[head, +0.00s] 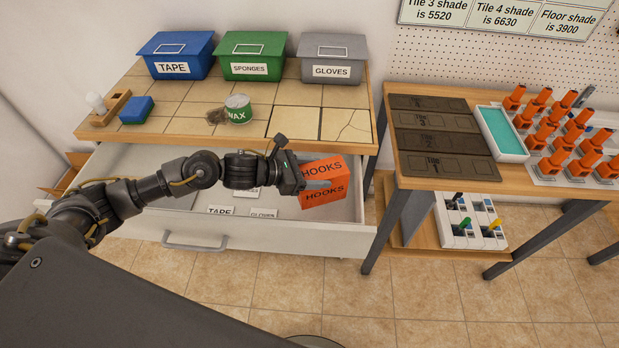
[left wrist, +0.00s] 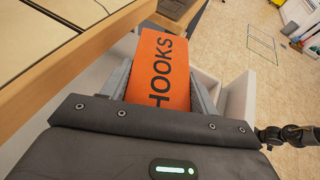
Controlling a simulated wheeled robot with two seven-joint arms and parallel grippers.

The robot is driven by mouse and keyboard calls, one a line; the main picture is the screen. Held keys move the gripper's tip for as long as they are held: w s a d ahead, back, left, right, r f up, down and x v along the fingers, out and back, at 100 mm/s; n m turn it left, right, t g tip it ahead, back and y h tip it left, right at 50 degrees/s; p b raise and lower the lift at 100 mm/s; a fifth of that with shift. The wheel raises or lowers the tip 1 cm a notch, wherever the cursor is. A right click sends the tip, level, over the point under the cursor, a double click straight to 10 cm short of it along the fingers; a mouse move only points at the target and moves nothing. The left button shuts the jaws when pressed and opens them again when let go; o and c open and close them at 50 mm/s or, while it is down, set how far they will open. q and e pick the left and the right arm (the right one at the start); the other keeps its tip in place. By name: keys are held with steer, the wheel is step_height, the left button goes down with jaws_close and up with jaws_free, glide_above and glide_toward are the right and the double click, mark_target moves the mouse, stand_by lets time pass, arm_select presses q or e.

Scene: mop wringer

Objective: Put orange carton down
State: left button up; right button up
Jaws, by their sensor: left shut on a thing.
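The orange carton (head: 324,192) is a box marked HOOKS on two faces. My left gripper (head: 318,184) is shut on it and holds it over the right part of the open white drawer (head: 335,240). Whether the carton touches the drawer floor I cannot tell. In the left wrist view the carton (left wrist: 162,75) sits between the two grey fingers, HOOKS facing the camera. Labels TAPE (head: 221,211) and GLOVES (head: 263,213) show in the drawer; another is partly hidden behind my arm. My right gripper is not in view.
Above the drawer is a tiled bench top (head: 190,126) with blue (head: 176,69), green (head: 251,70) and grey (head: 331,72) bins, a wax tin (head: 238,114) and a blue block (head: 136,110). A second table (head: 445,178) stands to the right.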

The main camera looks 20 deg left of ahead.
arm_select(q)
steer(key=shift+f+p, duration=0.3)
steer(key=shift+f, duration=2.05)
steer(key=shift+f, duration=0.2)
steer(key=o, duration=1.4)
